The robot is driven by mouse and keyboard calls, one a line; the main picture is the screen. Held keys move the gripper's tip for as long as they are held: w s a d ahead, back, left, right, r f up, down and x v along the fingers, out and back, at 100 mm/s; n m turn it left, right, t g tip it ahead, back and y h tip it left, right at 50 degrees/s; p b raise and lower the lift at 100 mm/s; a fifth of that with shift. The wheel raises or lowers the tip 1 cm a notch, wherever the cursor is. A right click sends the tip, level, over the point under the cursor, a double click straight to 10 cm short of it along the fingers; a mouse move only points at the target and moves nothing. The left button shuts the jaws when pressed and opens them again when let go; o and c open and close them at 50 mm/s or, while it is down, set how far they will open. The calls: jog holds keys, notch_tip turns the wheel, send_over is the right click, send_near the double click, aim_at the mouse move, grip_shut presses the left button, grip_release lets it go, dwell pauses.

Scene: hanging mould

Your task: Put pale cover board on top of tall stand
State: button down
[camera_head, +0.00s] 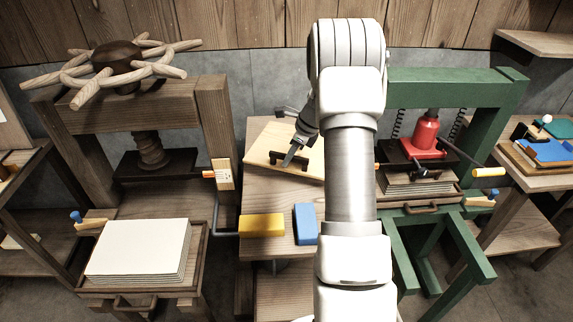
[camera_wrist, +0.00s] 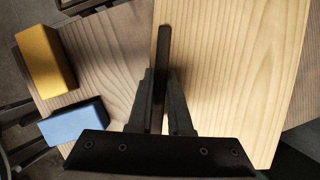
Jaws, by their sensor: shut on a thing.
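The pale cover board (camera_head: 262,149) is over the middle wooden stand (camera_head: 255,195), partly hidden behind my arm. It also shows in the wrist view (camera_wrist: 240,70), covering the right part of the wooden top (camera_wrist: 108,60). I cannot tell whether it touches the top or hangs just above it. My gripper (camera_head: 291,158) is shut on the board's dark bar handle (camera_wrist: 162,50), with a finger on each side of it. Which piece is the tall stand is not certain from the pictures.
A yellow block (camera_head: 262,225) and a blue block (camera_head: 306,224) sit at the stand's front edge. A wooden press (camera_head: 150,150) with a white stack (camera_head: 140,250) stands left. A green press (camera_head: 445,84) with a red jack (camera_head: 426,135) stands right.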

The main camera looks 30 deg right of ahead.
jog(key=shift+w+f, duration=0.55)
jog(key=shift+w, duration=0.3)
jog(key=shift+f+p, duration=0.3)
jog(key=shift+f, duration=1.55)
jog(key=c, duration=0.8)
grip_release()
jog(key=shift+f, duration=0.15)
jog(key=shift+c, duration=0.2)
